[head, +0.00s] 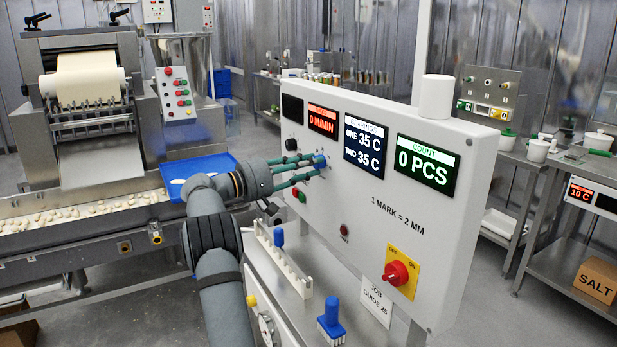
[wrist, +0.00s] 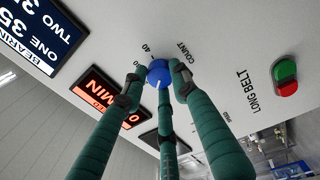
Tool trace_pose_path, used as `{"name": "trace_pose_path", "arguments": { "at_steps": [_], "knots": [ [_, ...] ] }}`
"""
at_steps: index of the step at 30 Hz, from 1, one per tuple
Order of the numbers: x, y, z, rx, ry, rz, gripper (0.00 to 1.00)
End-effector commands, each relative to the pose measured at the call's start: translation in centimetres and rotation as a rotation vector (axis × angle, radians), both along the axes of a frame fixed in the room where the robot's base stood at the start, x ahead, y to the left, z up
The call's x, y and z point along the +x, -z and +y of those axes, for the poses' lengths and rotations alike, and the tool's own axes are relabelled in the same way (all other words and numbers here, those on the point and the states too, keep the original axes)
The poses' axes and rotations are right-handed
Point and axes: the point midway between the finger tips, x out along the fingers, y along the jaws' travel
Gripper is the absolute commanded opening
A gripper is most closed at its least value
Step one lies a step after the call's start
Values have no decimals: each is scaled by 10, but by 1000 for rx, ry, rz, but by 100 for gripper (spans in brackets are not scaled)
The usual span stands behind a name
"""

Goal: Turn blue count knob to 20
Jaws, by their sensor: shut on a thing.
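The blue count knob (wrist: 158,72) sits on the white panel beside the printed word COUNT and a mark 40. In the head view it shows as a small blue spot (head: 319,161) at the fingertips. My gripper (head: 308,166) reaches the panel from the left. In the wrist view, the green fingers of my gripper (wrist: 157,84) are closed around the knob from several sides. The knob's pointer and exact setting cannot be made out. The green count display (head: 425,168) reads 0 PCS.
The panel (head: 380,240) also carries a red-on-yellow rotary switch (head: 397,273), a small red button (head: 344,230) and other displays. The wrist view shows a red-and-green LONG BELT button (wrist: 286,78). A blue-handled item (head: 331,320) stands below the panel.

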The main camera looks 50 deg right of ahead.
Motion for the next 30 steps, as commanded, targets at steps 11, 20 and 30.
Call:
{"name": "trace_pose_path", "arguments": {
  "at_steps": [11, 20, 30],
  "knots": [
    [-2, 5, -1, -137, 8, -325, 2],
    [-3, 6, -1, -216, 12, -514, 2],
    [-2, 7, -2, -257, 13, -612, 2]
  ]
}}
